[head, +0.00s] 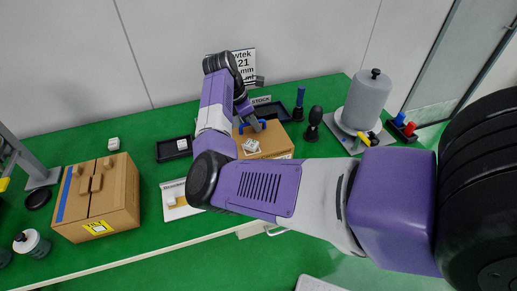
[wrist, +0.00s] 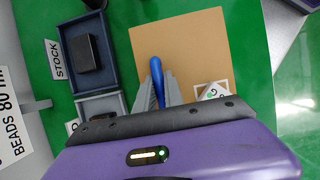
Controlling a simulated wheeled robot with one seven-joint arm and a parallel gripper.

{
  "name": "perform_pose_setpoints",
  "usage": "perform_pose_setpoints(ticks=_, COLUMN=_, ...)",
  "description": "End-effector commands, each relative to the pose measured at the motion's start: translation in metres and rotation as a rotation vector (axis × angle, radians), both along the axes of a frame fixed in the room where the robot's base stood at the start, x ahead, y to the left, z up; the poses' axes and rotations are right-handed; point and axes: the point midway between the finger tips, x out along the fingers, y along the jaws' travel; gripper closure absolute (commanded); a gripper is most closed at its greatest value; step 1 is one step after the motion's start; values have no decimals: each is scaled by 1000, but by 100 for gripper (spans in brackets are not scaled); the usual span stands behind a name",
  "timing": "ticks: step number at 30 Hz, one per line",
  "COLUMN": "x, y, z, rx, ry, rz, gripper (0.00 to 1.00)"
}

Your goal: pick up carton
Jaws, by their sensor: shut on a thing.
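A small brown carton (head: 275,142) stands on the green bench near the middle of the head view, partly hidden by my arm. In the wrist view its flat tan top (wrist: 200,55) fills the middle. A blue bar-like piece (wrist: 156,72) rises at its top, between my fingers. My gripper (head: 251,124) is over the carton, and in the wrist view my gripper (wrist: 157,92) is shut on the blue piece. I cannot tell whether the carton is clear of the bench. A white label lies on its top.
A larger brown box (head: 122,200) with blue tape stands at the left. A dark tray (head: 178,148) and the STOCK tray (wrist: 62,58) are close by. A grey cylinder (head: 367,98) and dark-handled tools (head: 314,120) stand right of the carton.

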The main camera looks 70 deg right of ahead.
Motion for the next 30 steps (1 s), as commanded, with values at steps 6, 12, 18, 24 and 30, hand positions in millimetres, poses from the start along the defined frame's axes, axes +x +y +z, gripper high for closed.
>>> perform_pose_setpoints(ticks=6, x=1, y=0, z=2, rx=-2, ry=-1, rz=0, gripper=100)
perform_pose_setpoints(ticks=12, x=2, y=-1, z=14, rx=-4, ry=-3, rz=0, gripper=100)
perform_pose_setpoints(ticks=18, x=2, y=-1, z=52, rx=-4, ry=-7, rz=-1, gripper=100)
perform_pose_setpoints(ticks=24, x=2, y=-1, z=104, rx=-4, ry=-7, rz=-1, gripper=100)
perform_pose_setpoints(ticks=30, x=1, y=-1, z=151, rx=-4, ry=-6, rz=0, gripper=100)
